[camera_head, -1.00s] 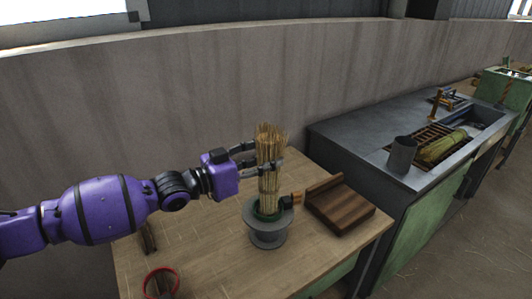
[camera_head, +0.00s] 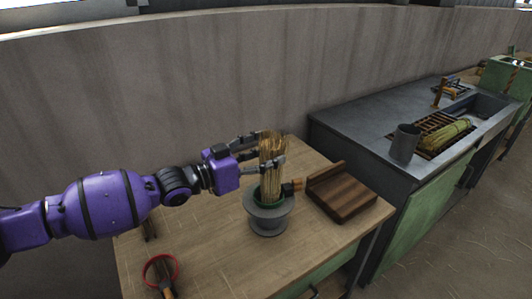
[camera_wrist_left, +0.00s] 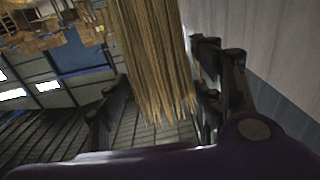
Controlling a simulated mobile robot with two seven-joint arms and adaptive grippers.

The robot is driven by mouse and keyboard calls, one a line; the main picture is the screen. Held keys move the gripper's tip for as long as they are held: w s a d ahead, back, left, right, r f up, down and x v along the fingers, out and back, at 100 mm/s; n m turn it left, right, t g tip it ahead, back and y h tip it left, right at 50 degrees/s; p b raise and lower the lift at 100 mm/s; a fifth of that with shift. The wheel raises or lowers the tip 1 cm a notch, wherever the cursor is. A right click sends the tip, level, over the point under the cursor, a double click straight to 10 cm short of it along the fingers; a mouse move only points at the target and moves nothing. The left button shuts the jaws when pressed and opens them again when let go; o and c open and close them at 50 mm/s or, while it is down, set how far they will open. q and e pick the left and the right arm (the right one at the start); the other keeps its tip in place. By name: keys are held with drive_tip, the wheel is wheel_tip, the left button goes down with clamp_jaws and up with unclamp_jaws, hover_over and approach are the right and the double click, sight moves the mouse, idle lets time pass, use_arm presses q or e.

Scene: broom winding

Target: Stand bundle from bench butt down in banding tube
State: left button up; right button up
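The straw bundle (camera_head: 272,170) stands upright with its lower end inside the grey banding tube (camera_head: 268,222), within a green ring (camera_head: 266,194) at the tube's mouth. My left gripper (camera_head: 264,150) is open around the upper part of the bundle, one finger behind it and one in front. In the left wrist view the bundle (camera_wrist_left: 155,60) hangs between the spread fingers, with a gap beside the left finger. The bundle's lower end is hidden in the tube. My right gripper is out of view.
A dark wooden tray (camera_head: 342,197) lies right of the tube on the wooden bench (camera_head: 205,255). A red ring (camera_head: 160,270) is at front left. A grey counter (camera_head: 360,125) carries a grey cup (camera_head: 405,141) and a green bundle (camera_head: 445,136). A wall stands behind.

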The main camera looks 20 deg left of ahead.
use_arm(q)
drive_tip(key=shift+s+a, duration=0.1)
drive_tip(key=shift+s+a+f, duration=0.1)
drive_tip(key=shift+s+a, duration=0.1)
drive_tip(key=shift+s, duration=0.05)
drive_tip(key=v, duration=1.1)
drive_tip(key=shift+s+d, duration=0.1)
drive_tip(key=shift+s, duration=0.1)
idle(0.7)
